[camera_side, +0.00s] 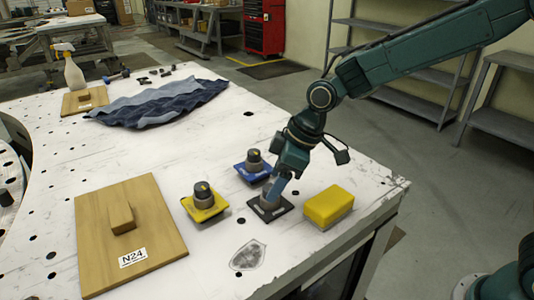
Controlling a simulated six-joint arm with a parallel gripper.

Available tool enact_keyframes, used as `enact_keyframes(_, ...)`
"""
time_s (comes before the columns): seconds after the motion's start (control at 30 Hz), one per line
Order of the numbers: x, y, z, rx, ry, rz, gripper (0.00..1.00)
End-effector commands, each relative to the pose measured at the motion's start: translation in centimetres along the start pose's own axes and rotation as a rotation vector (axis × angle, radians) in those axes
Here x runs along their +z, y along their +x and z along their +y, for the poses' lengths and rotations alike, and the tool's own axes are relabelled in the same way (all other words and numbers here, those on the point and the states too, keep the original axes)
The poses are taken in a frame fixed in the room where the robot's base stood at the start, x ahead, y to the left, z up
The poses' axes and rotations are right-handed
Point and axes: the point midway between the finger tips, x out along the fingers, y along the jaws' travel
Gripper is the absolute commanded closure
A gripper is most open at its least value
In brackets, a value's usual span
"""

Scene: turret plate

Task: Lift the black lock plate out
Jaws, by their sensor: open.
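The black lock plate (284,212) lies flat on the white table near its front right edge, with a grey round post on it. My gripper (272,198) is open, pointing down at this post from above right. The fingers overlap the post in this view, and I cannot tell whether they touch it. Part of the post and plate is hidden behind the gripper.
A yellow plate (216,209) and a blue plate (240,170), each with a knob, stand close by. A yellow block (328,206) is just right. A wooden board (155,215) marked N24 lies left. Cloth (160,102) and a spray bottle (74,73) are farther back.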

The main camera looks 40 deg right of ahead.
Motion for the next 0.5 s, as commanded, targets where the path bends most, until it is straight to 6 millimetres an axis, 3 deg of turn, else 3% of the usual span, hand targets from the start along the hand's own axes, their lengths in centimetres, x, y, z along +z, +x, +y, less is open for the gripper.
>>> enact_keyframes(0.3, 0.0, 3.4, -0.2, -0.001, 0.0, -0.001, 0.35)
enact_keyframes(0.5, 0.0, 4.0, -0.2, 0.0, 0.0, 0.0, 0.35)
